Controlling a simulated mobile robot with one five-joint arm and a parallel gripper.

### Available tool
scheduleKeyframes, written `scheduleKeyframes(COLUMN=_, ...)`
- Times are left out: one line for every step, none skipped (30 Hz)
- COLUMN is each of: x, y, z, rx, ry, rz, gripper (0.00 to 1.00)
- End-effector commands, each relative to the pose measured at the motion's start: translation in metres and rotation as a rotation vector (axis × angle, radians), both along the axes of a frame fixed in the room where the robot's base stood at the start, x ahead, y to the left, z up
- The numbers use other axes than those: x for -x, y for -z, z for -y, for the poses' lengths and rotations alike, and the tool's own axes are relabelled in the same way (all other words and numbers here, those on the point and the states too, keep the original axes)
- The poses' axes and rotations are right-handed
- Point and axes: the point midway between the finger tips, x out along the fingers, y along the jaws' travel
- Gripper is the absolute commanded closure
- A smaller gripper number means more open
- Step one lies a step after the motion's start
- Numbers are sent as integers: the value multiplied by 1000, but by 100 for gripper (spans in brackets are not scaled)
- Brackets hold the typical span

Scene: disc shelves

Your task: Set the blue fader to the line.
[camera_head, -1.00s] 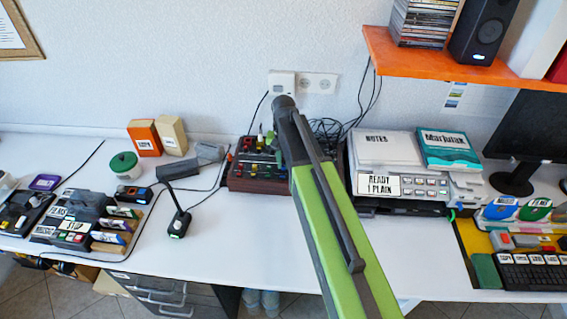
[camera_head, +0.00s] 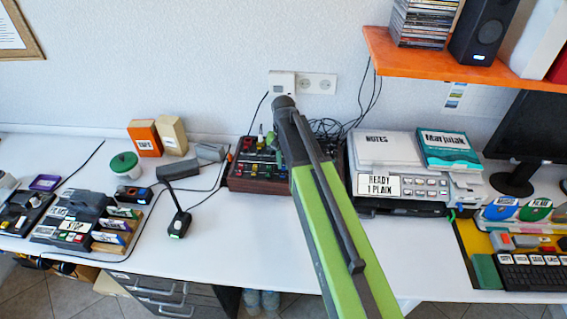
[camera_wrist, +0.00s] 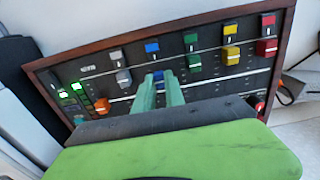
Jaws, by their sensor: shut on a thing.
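The dark mixer panel with a wooden frame (camera_wrist: 290,22) fills the wrist view; it also stands at the back of the desk in the head view (camera_head: 262,186). The blue fader (camera_wrist: 158,75) sits between the grey fader (camera_wrist: 123,78) and the green fader (camera_wrist: 194,66). My gripper (camera_wrist: 160,82) points down at the panel with its green fingers shut on the blue fader, hiding part of it. A pale line crosses the panel by the faders; the fingers cover it near the blue one, so their exact offset is unclear. My arm hides the mixer's right side in the head view.
A yellow fader (camera_wrist: 230,53), a red fader (camera_wrist: 266,47) and an orange knob (camera_wrist: 102,105) share the panel. A desk lamp (camera_head: 179,222) stands left of the mixer. A printer (camera_head: 405,185) stands to the right. The desk front is clear.

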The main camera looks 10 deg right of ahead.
Motion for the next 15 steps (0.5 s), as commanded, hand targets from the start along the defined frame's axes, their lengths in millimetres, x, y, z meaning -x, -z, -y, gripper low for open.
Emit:
scheduleKeyframes(x=0, y=0, z=0, rx=-1, ry=0, rz=0, gripper=100)
scheduleKeyframes(x=0, y=0, z=0, rx=-1, ry=-1, rz=0, gripper=100)
scheduleKeyframes(x=0, y=0, z=0, rx=-1, ry=-1, rz=0, gripper=100)
scheduleKeyframes(x=0, y=0, z=0, rx=-1, ry=-1, rz=0, gripper=100)
scheduleKeyframes(x=0, y=0, z=-1, rx=-1, ry=-1, rz=0, gripper=100)
scheduleKeyframes(x=0, y=0, z=-1, rx=-1, ry=-1, rz=0, gripper=100)
scheduleKeyframes(x=0, y=0, z=-1, rx=-1, ry=-1, rz=0, gripper=100)
scheduleKeyframes(x=0, y=0, z=-1, rx=-1, ry=-1, rz=0, gripper=100)
scheduleKeyframes(x=0, y=0, z=-1, rx=-1, ry=-1, rz=0, gripper=100)
scheduleKeyframes(x=-1, y=0, z=-1, rx=-1, ry=-1, rz=0, gripper=100)
scheduleKeyframes(x=-2, y=0, z=0, rx=-1, ry=-1, rz=0, gripper=100)
scheduleKeyframes(x=-5, y=0, z=1, rx=-1, ry=-1, rz=0, gripper=100)
scheduleKeyframes(x=-9, y=0, z=2, rx=-1, ry=0, rz=0, gripper=100)
scheduleKeyframes(x=-13, y=0, z=3, rx=-1, ry=0, rz=0, gripper=100)
scheduleKeyframes(x=-18, y=0, z=4, rx=-2, ry=-1, rz=1, gripper=100)
